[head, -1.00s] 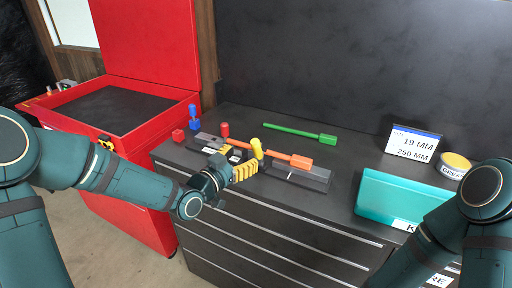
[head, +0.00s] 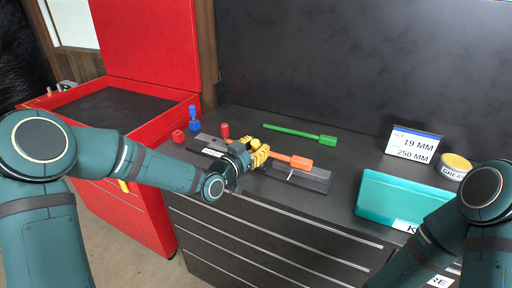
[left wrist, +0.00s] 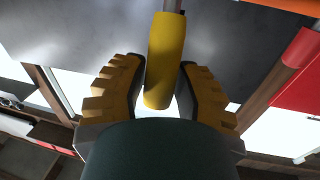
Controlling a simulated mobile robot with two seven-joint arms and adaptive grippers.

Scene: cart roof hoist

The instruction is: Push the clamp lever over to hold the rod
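The yellow clamp lever (left wrist: 165,62) hangs into the space between the two fingers of my left gripper (left wrist: 163,92) in the left wrist view. The fingers stand apart on either side of it, with a narrow gap on the left. In the head view my left gripper (head: 260,155) is at the clamp fixture and hides most of the lever. The orange rod (head: 290,159) lies along the dark fixture (head: 312,178), its block-shaped end to the right; its left part is hidden behind my gripper. My right gripper is out of view.
A green rod (head: 292,131) lies behind the fixture. A red peg (head: 225,130), a red block (head: 178,136) and a blue piece (head: 194,124) stand left. A teal case (head: 400,200), sign (head: 412,143) and grease tin (head: 455,165) are right. The red tool chest (head: 150,130) stands left.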

